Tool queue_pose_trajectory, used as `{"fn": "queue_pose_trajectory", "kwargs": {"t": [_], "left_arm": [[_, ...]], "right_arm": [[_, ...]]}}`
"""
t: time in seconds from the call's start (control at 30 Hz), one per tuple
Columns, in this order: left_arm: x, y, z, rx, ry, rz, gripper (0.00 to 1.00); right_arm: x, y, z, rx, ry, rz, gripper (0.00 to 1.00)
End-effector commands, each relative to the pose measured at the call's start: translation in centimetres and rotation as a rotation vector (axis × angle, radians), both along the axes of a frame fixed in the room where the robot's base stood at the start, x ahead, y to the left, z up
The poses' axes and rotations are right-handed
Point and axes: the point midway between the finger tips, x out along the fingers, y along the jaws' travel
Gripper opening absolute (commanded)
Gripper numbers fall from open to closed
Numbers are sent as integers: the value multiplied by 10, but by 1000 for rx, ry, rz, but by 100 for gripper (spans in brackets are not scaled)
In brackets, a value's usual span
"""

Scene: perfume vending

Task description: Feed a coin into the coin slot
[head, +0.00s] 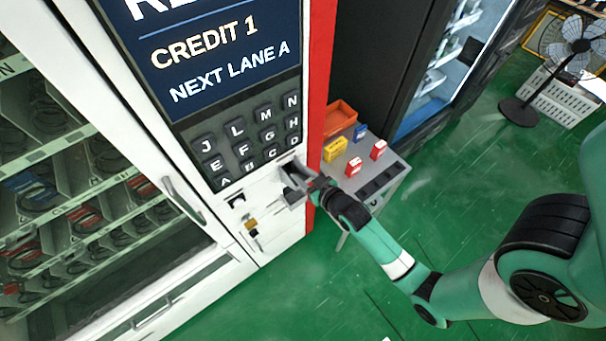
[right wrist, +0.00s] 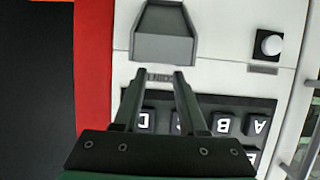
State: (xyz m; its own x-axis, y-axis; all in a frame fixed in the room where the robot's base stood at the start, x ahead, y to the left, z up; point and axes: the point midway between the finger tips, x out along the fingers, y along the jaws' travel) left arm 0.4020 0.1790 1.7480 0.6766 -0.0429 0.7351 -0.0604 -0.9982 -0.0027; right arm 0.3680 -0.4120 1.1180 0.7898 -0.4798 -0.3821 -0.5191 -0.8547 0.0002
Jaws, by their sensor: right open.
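The vending machine's front panel (head: 275,214) is at the centre of the head view. Its display (head: 225,45) reads CREDIT 1 and NEXT LANE A. In the right wrist view a grey coin slot housing (right wrist: 162,42) sticks out above a partly covered label. My right gripper (right wrist: 163,72) is open, with no coin visible between its fingers. Its tips lie just below the housing in that view; I cannot tell whether they touch. In the head view the right gripper (head: 303,189) is at the panel, below the keypad's right end. No coin is visible. My left gripper is out of view.
The lettered keypad (head: 245,145) is above the panel. A round white button (right wrist: 270,44) is beside the housing. A grey side table (head: 385,165) holds an orange tray (head: 340,117) and several small boxes, close beyond my right arm. A fan (head: 572,45) stands at the far right. Green floor is open nearby.

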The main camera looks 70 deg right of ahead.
Motion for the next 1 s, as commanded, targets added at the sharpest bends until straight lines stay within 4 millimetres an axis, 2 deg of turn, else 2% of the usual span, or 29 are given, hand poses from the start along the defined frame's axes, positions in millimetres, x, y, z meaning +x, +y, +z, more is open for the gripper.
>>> {"fn": "queue_pose_trajectory", "kwargs": {"t": [0.13,0.23,0.5,0.63,0.8,1.0], "left_arm": [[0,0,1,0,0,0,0],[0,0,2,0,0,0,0],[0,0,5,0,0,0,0],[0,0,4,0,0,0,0],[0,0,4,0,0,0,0],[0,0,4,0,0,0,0]], "right_arm": [[-3,2,2,0,0,0,41],[-14,9,6,1,1,0,41],[-64,39,30,1,2,1,41],[-82,51,38,1,3,1,41],[-92,56,44,-1,0,0,41],[-92,56,45,0,0,0,41]]}}
